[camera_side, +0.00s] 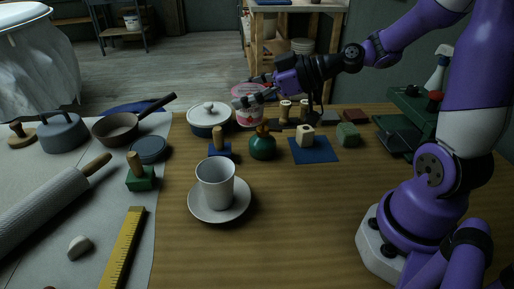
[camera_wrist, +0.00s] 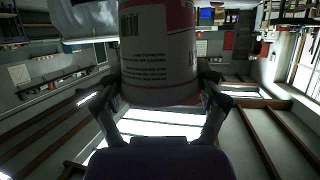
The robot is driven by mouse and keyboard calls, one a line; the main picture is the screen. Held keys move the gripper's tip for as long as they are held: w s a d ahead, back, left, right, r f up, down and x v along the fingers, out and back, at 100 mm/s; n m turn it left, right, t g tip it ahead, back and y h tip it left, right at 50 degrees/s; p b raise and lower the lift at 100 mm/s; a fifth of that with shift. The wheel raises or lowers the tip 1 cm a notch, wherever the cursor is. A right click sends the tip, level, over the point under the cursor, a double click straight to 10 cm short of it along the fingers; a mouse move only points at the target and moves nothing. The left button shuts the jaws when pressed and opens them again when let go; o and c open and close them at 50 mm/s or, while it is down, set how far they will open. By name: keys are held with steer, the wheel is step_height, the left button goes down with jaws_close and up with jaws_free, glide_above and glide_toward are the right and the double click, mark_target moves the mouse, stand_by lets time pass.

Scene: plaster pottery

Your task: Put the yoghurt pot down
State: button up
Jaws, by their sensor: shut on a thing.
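The yoghurt pot (camera_side: 246,115) is white with pink-red at its top, at the far side of the wooden table beside the white lidded pot. My gripper (camera_side: 258,88) reaches in from the right, its fingers shut around the upper part of the pot. In the wrist view the yoghurt pot (camera_wrist: 158,50) fills the top middle, with a barcode and small print on its label. The fingers of my gripper (camera_wrist: 160,95) press on both its sides there. The pot looks about upright; I cannot tell whether its base touches the table.
A green round-bodied object (camera_side: 263,146) and wooden pegs (camera_side: 285,110) are near in front and right. A cup (camera_side: 215,183) on a saucer (camera_side: 240,211) stands nearer the camera.

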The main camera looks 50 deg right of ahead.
mark_target(255, 91)
steer(key=r+m+h, duration=0.1)
steer(key=r, duration=0.2)
steer(key=r+m+t+h, duration=0.1)
steer(key=r, duration=0.2)
steer(key=s+r+h, duration=0.1)
steer(key=r, duration=0.3)
steer(key=shift+s+d+r+m+t, duration=0.1)
steer(key=shift+d+m+t, duration=0.2)
steer(key=shift+d+m, duration=0.1)
steer(key=shift+w+a+f+n+g+y, duration=0.3)
steer(key=shift+f+n+y, duration=0.35)
steer(key=shift+f, duration=3.25)
steer(key=shift+s+a+f+n+g+y, duration=0.1)
steer(key=shift+f+n+g+y, duration=0.4)
steer(key=shift+f, duration=3.45)
steer(key=shift+w+a+f+n+g+y, duration=0.2)
steer(key=shift+f+n+y, duration=0.5)
steer(key=shift+f, duration=3.2)
steer(key=shift+f, duration=0.1)
steer(key=o, duration=1.1)
steer(key=shift+c, duration=0.2)
steer(key=shift+o, duration=0.2)
